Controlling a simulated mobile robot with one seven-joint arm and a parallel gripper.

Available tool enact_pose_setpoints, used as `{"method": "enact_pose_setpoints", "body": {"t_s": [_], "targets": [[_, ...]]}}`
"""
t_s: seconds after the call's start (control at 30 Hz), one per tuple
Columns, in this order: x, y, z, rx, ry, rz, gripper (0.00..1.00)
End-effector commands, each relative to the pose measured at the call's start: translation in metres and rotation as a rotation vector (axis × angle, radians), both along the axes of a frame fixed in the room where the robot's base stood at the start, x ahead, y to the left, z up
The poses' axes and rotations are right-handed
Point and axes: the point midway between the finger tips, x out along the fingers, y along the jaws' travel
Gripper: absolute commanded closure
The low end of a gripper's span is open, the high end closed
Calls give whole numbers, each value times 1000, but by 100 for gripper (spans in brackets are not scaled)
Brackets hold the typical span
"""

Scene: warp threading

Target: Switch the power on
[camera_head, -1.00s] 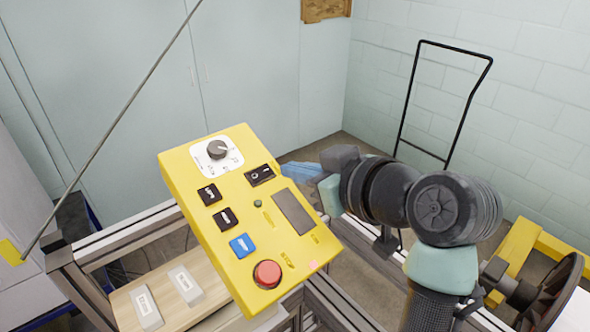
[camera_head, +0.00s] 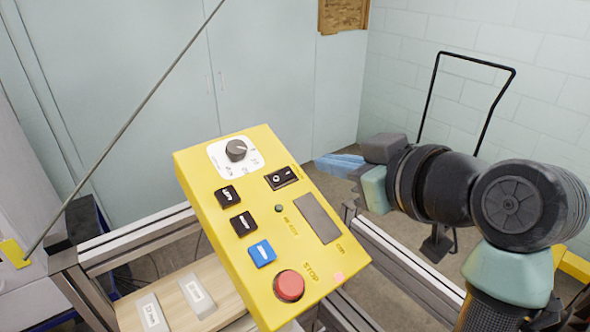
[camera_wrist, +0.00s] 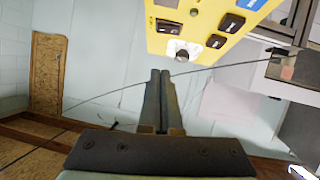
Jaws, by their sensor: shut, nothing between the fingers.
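The yellow control panel (camera_head: 222,222) stands tilted in the middle of the head view. A black rocker switch (camera_head: 282,177) with white marks sits near its upper right edge, right of the dial (camera_head: 236,150); its pressed side is hard to tell. In the wrist view the panel (camera_wrist: 190,14) appears inverted at the top, with the rocker switch (camera_wrist: 167,27) left of the dial knob (camera_wrist: 182,54). My gripper (camera_head: 322,164) is shut and empty, to the right of the panel's upper edge and apart from it. Its closed fingers (camera_wrist: 160,75) point toward the panel in the wrist view.
The panel also carries two black buttons, a blue button (camera_head: 262,253), a red stop button (camera_head: 289,286) and a dark display (camera_head: 317,218). A thin rod (camera_head: 130,120) slants across the left. Metal frame rails (camera_head: 405,270) run below. A black handle frame (camera_head: 478,57) stands behind my arm.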

Motion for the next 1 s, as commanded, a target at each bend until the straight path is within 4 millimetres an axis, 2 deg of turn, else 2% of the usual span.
{"method": "enact_pose_setpoints", "body": {"t_s": [0.17, 0.5, 0.6, 0.73, 1.0], "targets": [[21, 14, -9, 1, 7, 4, 100], [78, 47, -36, 1, 6, 4, 100], [83, 47, -53, 1, 8, 1, 100], [88, 48, -66, 1, 4, 2, 100], [91, 49, -74, -1, 1, 1, 100]]}}
